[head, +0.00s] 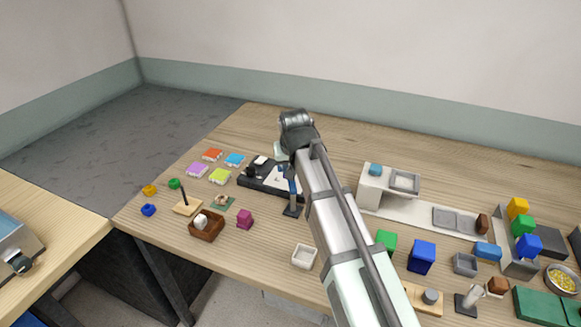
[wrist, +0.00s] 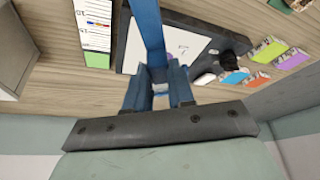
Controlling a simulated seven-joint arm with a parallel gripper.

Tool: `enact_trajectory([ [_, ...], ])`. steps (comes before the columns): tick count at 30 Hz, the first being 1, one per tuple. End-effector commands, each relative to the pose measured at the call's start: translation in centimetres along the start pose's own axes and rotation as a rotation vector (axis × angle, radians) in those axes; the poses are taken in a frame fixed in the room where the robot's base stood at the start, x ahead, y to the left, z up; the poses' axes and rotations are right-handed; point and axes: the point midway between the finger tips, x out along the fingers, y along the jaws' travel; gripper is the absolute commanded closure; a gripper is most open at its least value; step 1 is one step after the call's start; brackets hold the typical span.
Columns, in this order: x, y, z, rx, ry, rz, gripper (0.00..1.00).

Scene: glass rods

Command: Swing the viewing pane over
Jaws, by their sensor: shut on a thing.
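My gripper (wrist: 160,88) shows in the wrist view with its two blue fingers close together around a small pale piece. A blue bar (wrist: 147,28) runs from the top edge down to the fingers and appears to belong to the viewing pane. The clear pane's outline cannot be made out. In the head view my arm hides the fingertips; a blue upright (head: 291,183) on a dark foot (head: 293,210) shows beside it. A dark board (head: 257,184) with a white sheet lies beside the gripper; the sheet also shows in the wrist view (wrist: 172,48).
Coloured tiles (head: 197,170) lie left of the board. A brown box (head: 207,226), a magenta cube (head: 245,218) and a white dish (head: 304,256) stand in front. A white station (head: 371,190) and several blocks crowd the right. The back of the table is clear.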

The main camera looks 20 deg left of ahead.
Motion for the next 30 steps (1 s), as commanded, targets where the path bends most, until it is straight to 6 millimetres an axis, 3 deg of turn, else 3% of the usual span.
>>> enact_trajectory([
  [1,0.0,0.0,0.0,-0.001,0.000,0.000,1.00],
  [2,0.0,0.0,0.0,-0.001,0.000,0.000,0.75],
  [9,0.0,0.0,0.0,-0.001,0.000,0.000,0.52],
  [20,-0.5,0.0,0.0,-0.001,0.001,-0.001,0.51],
  [30,-4.9,0.0,0.0,-0.001,0.002,-0.001,0.51],
])
